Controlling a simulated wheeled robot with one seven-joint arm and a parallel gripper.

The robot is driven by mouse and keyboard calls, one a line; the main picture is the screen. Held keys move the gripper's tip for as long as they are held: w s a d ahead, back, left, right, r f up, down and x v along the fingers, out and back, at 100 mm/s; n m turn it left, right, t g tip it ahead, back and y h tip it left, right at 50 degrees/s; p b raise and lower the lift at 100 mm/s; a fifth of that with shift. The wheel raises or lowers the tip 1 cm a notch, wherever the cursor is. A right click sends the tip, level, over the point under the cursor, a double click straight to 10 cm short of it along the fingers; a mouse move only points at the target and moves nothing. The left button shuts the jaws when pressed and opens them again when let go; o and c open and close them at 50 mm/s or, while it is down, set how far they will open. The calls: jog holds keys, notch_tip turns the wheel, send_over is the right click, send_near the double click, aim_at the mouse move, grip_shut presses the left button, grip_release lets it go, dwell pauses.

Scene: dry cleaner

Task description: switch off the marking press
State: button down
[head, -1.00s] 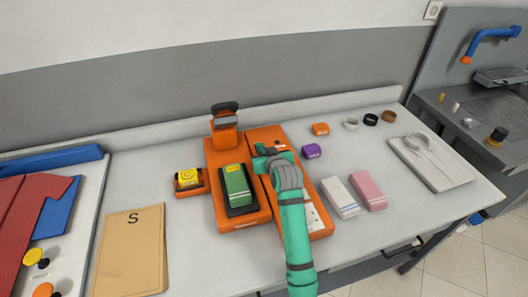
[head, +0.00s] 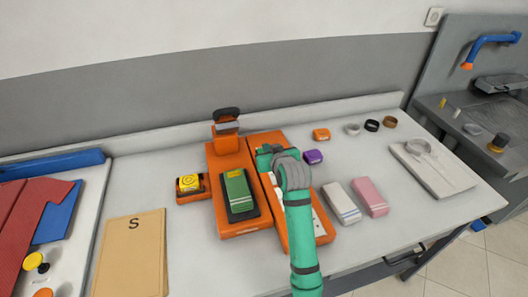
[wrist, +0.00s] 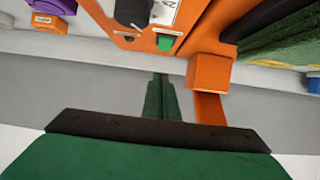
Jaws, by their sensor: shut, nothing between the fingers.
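The marking press is an orange machine (head: 222,160) on the white counter, with a raised black-topped head at its back and a green folded cloth (head: 236,188) on a dark pad. Its orange control box (head: 322,237) lies to the right, partly hidden under my arm. In the wrist view the control panel (wrist: 104,22) shows a black knob (wrist: 132,11) and a small green switch (wrist: 165,42). My gripper (head: 266,156) is over the back part of the control box. In the wrist view its shut green fingers (wrist: 159,92) appear just below the green switch, apparently empty; contact is unclear.
A yellow-topped button box (head: 190,185) stands left of the press. Purple (head: 313,156) and orange (head: 321,134) blocks, white (head: 341,203) and pink (head: 370,197) cloths lie to the right. A paper bag marked S (head: 130,260) lies front left.

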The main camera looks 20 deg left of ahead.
jog(key=s+d, duration=0.1)
jog(key=s, duration=0.1)
jog(key=s+d, duration=0.2)
jog(key=s, duration=0.1)
jog(key=s+d, duration=0.1)
jog(key=s, duration=0.1)
jog(key=shift+s+d+r, duration=0.15)
jog(key=shift+s+d, duration=0.1)
jog(key=shift+w, duration=0.1)
